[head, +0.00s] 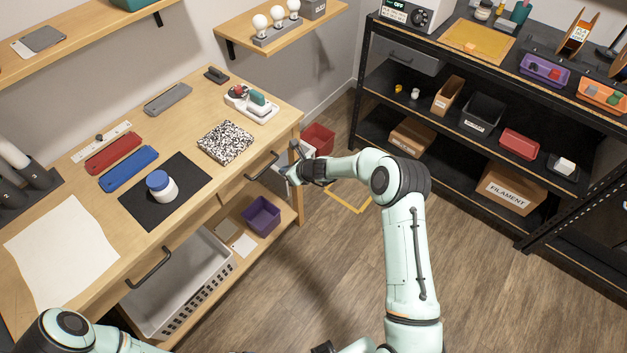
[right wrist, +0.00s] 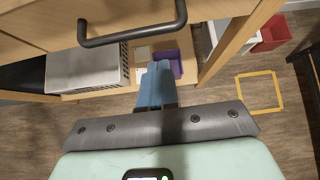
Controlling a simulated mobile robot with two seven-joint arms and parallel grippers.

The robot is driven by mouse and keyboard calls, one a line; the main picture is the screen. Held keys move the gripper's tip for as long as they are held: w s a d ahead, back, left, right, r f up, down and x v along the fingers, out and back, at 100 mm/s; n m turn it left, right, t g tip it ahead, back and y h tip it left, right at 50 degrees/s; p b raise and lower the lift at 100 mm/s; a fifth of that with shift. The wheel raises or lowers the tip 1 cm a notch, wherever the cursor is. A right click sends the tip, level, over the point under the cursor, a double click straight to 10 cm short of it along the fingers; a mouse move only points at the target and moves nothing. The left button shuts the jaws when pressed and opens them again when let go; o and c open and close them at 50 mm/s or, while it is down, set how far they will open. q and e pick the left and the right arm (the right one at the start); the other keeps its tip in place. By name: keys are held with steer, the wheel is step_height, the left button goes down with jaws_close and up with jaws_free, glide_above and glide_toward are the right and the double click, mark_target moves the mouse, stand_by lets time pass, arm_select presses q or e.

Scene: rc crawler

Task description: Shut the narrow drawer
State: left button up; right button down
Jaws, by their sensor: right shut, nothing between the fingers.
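The narrow drawer is set under the right end of the wooden desk, with a dark bar handle (head: 262,165). I cannot tell whether its front stands out from the desk. My right gripper (head: 286,174) is in front of the desk, just right of that handle, its fingers shut and empty. In the right wrist view, the blue-grey fingers (right wrist: 158,72) point toward the desk, below a dark bar handle (right wrist: 132,34) in the picture and apart from it. My left arm (head: 75,330) shows at the lower left edge; its gripper is not visible.
A second handle (head: 150,268) is on the desk's front further left. A grey crate (head: 185,300) and a purple bin (head: 262,214) are on the lower shelf. A red bin (head: 318,138) is beyond the desk's right end. The floor between desk and black rack is mostly clear.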

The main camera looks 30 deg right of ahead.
steer(key=b+v, duration=0.1)
steer(key=v, duration=0.9)
steer(key=shift+s+d, duration=0.15)
steer(key=shift+s, duration=0.3)
steer(key=s+a+f+n+g+h, duration=0.1)
steer(key=s+a+f+n+g, duration=0.25)
steer(key=s+f+n, duration=0.45)
steer(key=s+a+f+n+g, duration=0.3)
steer(key=s+f+n+g, duration=0.1)
steer(key=s+f, duration=0.7)
steer(key=s+a+f+n+g, duration=0.1)
steer(key=s+a+f+n, duration=0.1)
steer(key=s+a+n, duration=0.2)
steer(key=s+a+f+n+g, duration=0.1)
steer(key=s+a+n, duration=0.3)
steer(key=s+n, duration=0.7)
steer(key=s+f, duration=0.1)
steer(key=s, duration=0.4)
steer(key=shift+f+y, duration=0.3)
steer(key=shift+g, duration=0.25)
